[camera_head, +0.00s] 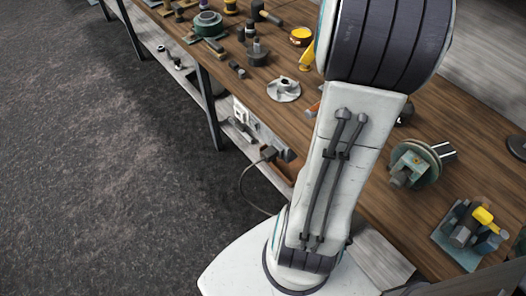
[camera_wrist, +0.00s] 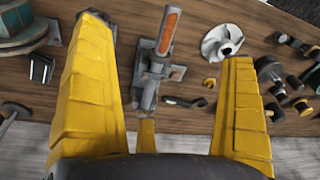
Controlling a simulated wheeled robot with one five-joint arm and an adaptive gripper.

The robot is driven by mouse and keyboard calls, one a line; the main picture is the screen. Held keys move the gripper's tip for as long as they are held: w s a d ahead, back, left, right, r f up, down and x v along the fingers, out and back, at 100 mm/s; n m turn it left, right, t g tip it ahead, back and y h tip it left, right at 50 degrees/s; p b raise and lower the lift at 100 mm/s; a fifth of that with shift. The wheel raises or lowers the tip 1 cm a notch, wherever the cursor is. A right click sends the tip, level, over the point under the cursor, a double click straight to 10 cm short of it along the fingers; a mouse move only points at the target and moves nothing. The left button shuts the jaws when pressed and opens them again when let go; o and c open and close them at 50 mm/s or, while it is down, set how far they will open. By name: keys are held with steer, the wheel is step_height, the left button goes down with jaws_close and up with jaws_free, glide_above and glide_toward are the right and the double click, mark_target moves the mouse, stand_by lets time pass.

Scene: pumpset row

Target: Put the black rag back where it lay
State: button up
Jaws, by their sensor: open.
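I cannot make out a black rag in either view. Beyond the gap, a grey clamp-like tool with an orange handle (camera_wrist: 168,32) is on the wooden bench (camera_wrist: 190,62). The dark shape at the bottom of the wrist view appears to be my gripper's own base. In the head view my gripper is hidden behind my arm.
A pale impeller (camera_head: 284,89) lies on the bench left of my arm; it also shows in the wrist view (camera_wrist: 222,42). A green pump part (camera_head: 414,165) and a vise-like block with yellow (camera_head: 468,235) stand at right. Several tools crowd the far end. Floor at left is clear.

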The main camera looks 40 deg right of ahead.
steer(key=a+n+t, duration=0.1)
steer(key=a+n, duration=0.5)
steer(key=a, duration=1)
steer(key=s+a+f+n, duration=0.2)
steer(key=s+a, duration=0.1)
steer(key=a, duration=0.2)
steer(key=s+a+f+n+t+y, duration=0.1)
steer(key=s+a+n, duration=0.2)
steer(key=a, duration=0.3)
steer(key=shift+a+f+t, duration=0.15)
steer(key=shift+f+t, duration=0.15)
steer(key=shift+f, duration=0.1)
steer(key=shift+s, duration=0.1)
